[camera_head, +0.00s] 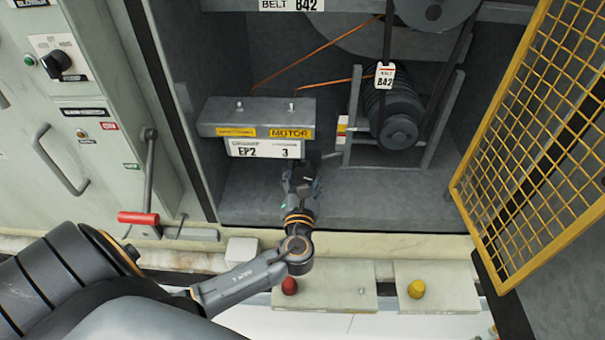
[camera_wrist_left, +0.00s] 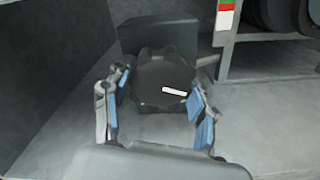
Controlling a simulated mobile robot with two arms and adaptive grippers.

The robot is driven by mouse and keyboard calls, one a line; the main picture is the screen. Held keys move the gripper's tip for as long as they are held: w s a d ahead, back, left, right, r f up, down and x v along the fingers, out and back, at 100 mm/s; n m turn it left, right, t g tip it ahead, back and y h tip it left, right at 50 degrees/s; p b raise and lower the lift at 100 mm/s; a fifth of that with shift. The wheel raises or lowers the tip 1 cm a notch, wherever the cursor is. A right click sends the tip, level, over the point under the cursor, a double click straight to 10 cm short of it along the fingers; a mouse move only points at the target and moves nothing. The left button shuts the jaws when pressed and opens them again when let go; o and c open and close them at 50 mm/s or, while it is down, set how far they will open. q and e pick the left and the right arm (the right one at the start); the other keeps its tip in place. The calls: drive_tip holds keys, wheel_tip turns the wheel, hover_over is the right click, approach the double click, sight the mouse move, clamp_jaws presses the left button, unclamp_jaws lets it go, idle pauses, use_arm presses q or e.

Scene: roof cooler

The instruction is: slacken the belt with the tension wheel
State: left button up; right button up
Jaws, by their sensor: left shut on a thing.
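The tension wheel (camera_wrist_left: 163,80) is a dark, lobed knob with a white mark pointing right. In the left wrist view it sits between the two blue-padded fingers of my left gripper (camera_wrist_left: 158,110), which is shut on it. In the head view my left gripper (camera_head: 302,180) reaches into the cabinet below the motor box and hides the wheel. My right gripper is not in view.
A grey box labelled MOTOR (camera_head: 257,117) stands just above my left gripper. A yellow mesh door (camera_head: 530,140) stands open at right. A red-handled lever (camera_head: 138,218) is at left. Red (camera_head: 289,286) and yellow (camera_head: 416,289) knobs are on blocks below the cabinet edge.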

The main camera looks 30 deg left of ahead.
use_arm(q)
drive_tip(key=shift+n, duration=0.4)
drive_tip(key=n+b, duration=0.1)
drive_tip(key=n, duration=0.3)
drive_tip(key=shift+f+b, duration=0.1)
drive_tip(key=shift+b, duration=0.2)
drive_tip(key=n+b, duration=0.2)
drive_tip(key=n, duration=0.3)
drive_tip(key=shift+d+b, duration=0.1)
drive_tip(key=shift+b, duration=0.2)
drive_tip(key=n+b, duration=0.3)
drive_tip(key=n, duration=0.3)
drive_tip(key=shift+n, duration=0.3)
drive_tip(key=n+b, duration=0.2)
drive_tip(key=n, duration=0.1)
drive_tip(key=shift+w+r+n, duration=0.1)
drive_tip(key=shift+r+n, duration=0.1)
drive_tip(key=shift+n, duration=0.5)
